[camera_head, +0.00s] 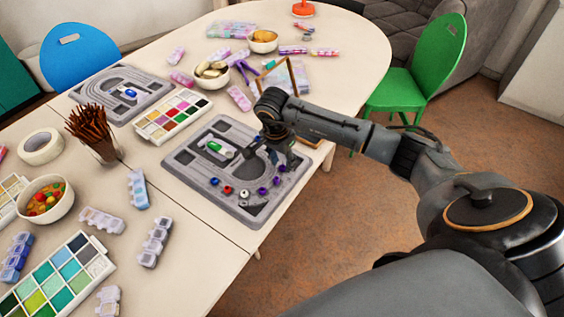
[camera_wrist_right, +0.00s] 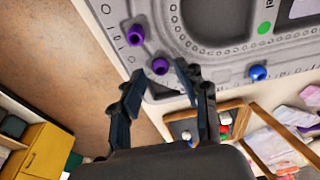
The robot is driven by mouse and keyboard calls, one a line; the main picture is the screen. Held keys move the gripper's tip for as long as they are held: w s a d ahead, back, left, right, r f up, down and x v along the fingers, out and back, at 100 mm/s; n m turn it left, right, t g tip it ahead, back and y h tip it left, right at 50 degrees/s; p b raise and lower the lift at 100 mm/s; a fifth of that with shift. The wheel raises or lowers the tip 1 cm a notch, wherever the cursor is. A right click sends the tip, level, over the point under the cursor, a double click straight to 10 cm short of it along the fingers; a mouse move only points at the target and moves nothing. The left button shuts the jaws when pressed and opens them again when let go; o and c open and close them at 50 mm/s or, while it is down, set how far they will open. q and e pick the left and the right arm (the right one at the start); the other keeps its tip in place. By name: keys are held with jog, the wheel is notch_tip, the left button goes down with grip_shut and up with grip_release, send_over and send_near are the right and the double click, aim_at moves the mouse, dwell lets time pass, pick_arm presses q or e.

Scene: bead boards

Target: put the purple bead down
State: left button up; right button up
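My right gripper (camera_head: 277,157) reaches down over the right end of the grey bead board (camera_head: 185,158). In the right wrist view its two fingers (camera_wrist_right: 160,72) are spread apart. A purple bead (camera_wrist_right: 160,66) sits on the board between the fingertips, with a visible gap to each finger. A second purple bead (camera_wrist_right: 136,35) lies on the board farther from the gripper. In the head view, purple beads (camera_head: 262,191) (camera_head: 277,181) show along the board's near right edge, just in front of the gripper. My left gripper is not in view.
A red bead (camera_head: 228,190), a white bead (camera_head: 245,194) and a blue bead (camera_head: 214,181) sit on the same board. Another blue bead (camera_wrist_right: 258,73) lies right of the fingers. A small wooden frame (camera_head: 281,78) stands behind my arm. A paint palette (camera_head: 173,115) lies left of the board.

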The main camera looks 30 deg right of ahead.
aim_at(278, 175)
notch_tip(278, 175, up, 11)
jog(key=a+b, duration=0.1)
jog(key=shift+s+a+f, duration=0.15)
jog(key=shift+s+a, duration=0.05)
jog(key=shift+s, duration=0.05)
